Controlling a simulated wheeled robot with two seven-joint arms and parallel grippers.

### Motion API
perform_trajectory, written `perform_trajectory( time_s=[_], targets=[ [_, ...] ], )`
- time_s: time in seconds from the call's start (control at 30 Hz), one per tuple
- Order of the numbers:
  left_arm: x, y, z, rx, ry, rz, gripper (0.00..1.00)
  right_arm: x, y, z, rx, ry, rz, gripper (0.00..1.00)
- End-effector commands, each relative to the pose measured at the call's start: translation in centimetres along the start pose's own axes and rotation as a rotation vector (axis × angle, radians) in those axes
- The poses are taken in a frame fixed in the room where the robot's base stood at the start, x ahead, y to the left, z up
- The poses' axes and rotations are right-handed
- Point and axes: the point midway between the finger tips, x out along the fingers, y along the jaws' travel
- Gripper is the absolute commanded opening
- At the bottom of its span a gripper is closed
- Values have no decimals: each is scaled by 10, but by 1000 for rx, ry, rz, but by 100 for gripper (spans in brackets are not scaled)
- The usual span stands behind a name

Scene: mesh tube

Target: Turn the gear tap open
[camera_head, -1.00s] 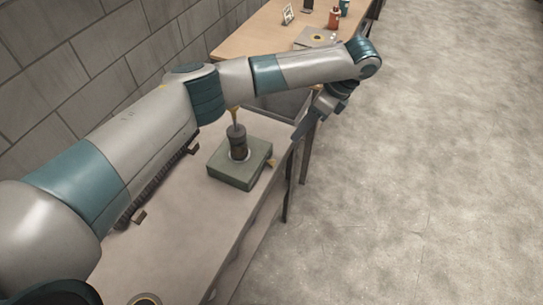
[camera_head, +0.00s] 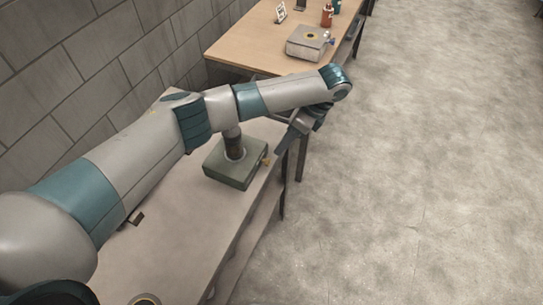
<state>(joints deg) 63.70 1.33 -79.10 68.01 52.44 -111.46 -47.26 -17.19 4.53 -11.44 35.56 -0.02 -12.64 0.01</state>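A grey-green box (camera_head: 229,174) sits on the near table and carries a dark upright cylinder (camera_head: 234,150). A small brass-coloured piece (camera_head: 266,161) on the box's right side looks like the tap; it is too small to tell how it is turned. My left arm reaches over the table from the left and bends down at its far end. My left gripper (camera_head: 282,148) points down and left, just above and right of the brass piece. I cannot tell whether it touches it, or whether its fingers are apart. My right gripper is out of view.
The near table (camera_head: 185,232) has a bare top around the box, with a round ring (camera_head: 145,299) at its front. A wooden table (camera_head: 243,38) behind holds a pale box (camera_head: 306,43) and a red bottle (camera_head: 327,15). Open floor lies right; a block wall stands left.

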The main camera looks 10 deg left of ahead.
Motion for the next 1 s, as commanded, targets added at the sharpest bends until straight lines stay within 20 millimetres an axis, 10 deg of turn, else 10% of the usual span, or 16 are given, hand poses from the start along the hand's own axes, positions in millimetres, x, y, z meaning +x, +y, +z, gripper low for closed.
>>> perform_trajectory(
  time_s=[0.5, 1.0],
  targets=[
    [84, 1, 1, -2, 0, 2, 40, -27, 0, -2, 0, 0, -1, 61],
    [100, 0, 1, -1, 0, 0, 40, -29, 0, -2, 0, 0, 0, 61]
  ],
)
